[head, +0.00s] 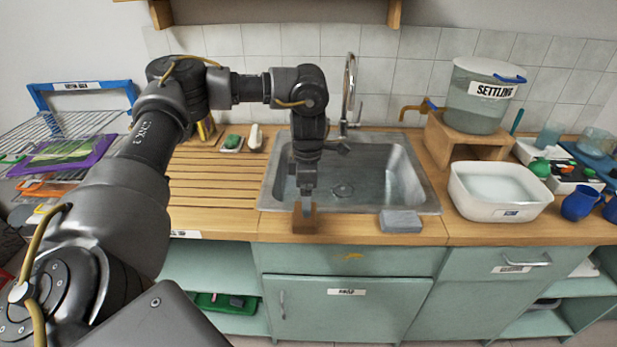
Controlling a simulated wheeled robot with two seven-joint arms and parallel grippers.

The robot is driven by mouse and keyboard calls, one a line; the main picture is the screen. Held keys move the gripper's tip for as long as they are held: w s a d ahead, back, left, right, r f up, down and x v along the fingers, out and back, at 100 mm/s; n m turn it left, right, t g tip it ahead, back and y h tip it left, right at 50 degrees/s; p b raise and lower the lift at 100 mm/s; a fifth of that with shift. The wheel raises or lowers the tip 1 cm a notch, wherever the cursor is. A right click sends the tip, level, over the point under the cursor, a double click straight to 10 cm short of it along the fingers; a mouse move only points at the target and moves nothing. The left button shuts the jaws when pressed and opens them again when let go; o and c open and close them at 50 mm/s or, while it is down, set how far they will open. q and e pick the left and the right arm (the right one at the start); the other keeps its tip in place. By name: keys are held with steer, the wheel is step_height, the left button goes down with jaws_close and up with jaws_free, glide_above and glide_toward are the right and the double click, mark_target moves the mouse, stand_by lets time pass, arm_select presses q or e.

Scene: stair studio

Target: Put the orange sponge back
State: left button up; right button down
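A brownish-orange block (305,219), which looks like the orange sponge, is at the front rim of the sink, by the counter's front edge. My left arm reaches in from the left, and its gripper (306,197) points down right at the top of this block. The fingertips meet or overlap the block in the picture; whether they are closed on it cannot be told. It is also unclear whether the block rests on the counter. My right gripper is not in view.
The metal sink (408,185) lies behind the block, with a tall faucet (350,90). A grey block (400,221) sits at its front right. A green sponge (232,142) lies in a small dish on the wooden drainboard (205,185). A white basin (498,190) stands right.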

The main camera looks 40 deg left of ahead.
arm_select(q)
step_height(320, 180, up, 5)
steer(key=shift+r, duration=0.1)
stand_by(0.4)
